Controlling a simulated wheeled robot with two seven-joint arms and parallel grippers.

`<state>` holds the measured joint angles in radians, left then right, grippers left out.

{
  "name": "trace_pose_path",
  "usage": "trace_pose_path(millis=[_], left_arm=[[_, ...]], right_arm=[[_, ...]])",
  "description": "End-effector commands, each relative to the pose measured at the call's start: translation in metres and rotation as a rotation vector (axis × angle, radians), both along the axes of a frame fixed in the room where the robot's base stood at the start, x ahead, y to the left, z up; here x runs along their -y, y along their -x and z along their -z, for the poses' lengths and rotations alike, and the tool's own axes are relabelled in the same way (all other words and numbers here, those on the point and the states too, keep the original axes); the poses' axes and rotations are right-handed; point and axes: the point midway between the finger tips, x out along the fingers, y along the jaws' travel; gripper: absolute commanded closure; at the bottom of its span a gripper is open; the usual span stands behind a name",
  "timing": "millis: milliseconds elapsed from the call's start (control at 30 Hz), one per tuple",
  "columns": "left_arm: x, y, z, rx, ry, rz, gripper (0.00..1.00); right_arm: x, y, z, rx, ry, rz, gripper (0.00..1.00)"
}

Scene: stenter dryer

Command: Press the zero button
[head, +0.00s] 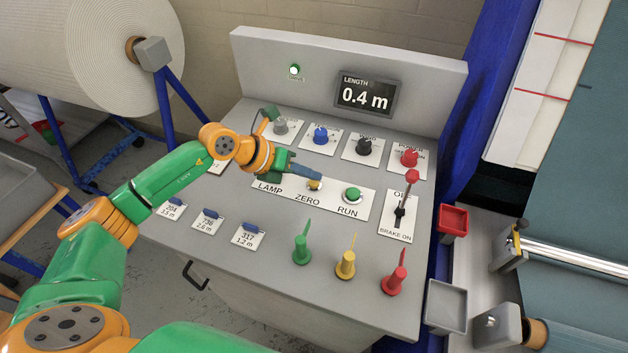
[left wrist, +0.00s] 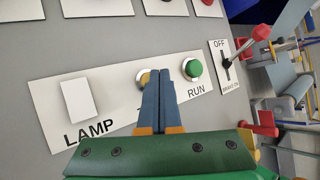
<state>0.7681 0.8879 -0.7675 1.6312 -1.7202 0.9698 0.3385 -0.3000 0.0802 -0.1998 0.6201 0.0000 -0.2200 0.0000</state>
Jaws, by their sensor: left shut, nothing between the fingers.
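The zero button (head: 314,185) is a small brass-yellow button on the white strip labelled LAMP, ZERO and RUN, in the middle of the console. My left gripper (head: 318,172) is shut and empty, with its blue-grey fingertips right at the zero button. I cannot tell whether they touch it. In the left wrist view the closed fingers (left wrist: 158,75) cover most of the zero button (left wrist: 143,77), whose left edge shows. The length display (head: 366,96) reads 0.4 m. My right gripper is not in view.
The green RUN button (head: 352,194) sits just right of the zero button. Several knobs stand behind, including a blue one (head: 320,134). A red-knobbed brake lever (head: 411,177) is at right. Green (head: 302,246), yellow (head: 346,258) and red (head: 395,274) pegs stand in front.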

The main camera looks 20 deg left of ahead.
Motion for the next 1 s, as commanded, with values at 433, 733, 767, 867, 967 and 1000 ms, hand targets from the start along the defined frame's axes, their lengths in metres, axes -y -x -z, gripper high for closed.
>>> trace_pose_path(millis=[433, 733, 767, 867, 967, 1000], left_arm=[[0.0, 0.0, 0.004, 0.0, 0.0, 0.0, 1.0], [0.0, 0.0, 0.008, -0.001, 0.0, 0.001, 1.0], [0.0, 0.0, 0.008, -0.001, 0.0, 0.001, 1.0], [0.0, 0.0, 0.009, -0.001, 0.0, 0.001, 1.0], [0.0, 0.0, 0.011, -0.001, 0.0, 0.0, 1.0], [0.0, 0.0, 0.011, -0.001, 0.0, 0.0, 1.0]], right_arm=[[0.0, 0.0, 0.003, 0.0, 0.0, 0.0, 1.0], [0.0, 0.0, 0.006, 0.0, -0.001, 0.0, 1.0], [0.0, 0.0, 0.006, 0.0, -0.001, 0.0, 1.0], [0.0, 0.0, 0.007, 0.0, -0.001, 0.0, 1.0], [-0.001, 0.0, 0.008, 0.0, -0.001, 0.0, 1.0], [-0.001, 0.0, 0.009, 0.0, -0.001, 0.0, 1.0]])
